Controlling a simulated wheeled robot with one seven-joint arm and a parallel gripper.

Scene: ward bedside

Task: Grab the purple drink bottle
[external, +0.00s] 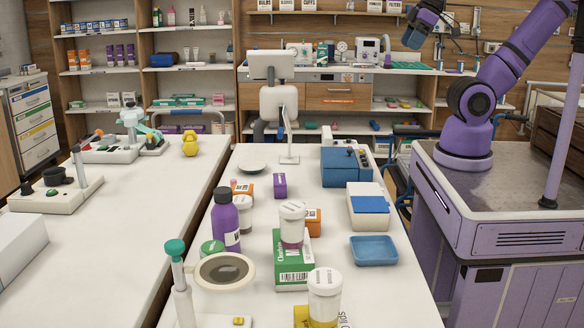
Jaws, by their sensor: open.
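The purple drink bottle (225,222) stands upright on the white central table, left of its middle. It has a dark cap and a label that is partly turned away. A white tub stands close against its right side, and a green-lidded item is in front of its base. My gripper (413,38) is high at the upper right, far from the bottle and above table height. It is open, with nothing seen between its fingers.
A magnifier on a stand (224,268) is in front of the bottle. A green box (293,262) with a white-lidded jar (292,222) stands to its right. A blue case (346,167) and a blue tray (374,249) lie farther right. The far left part of the table is fairly clear.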

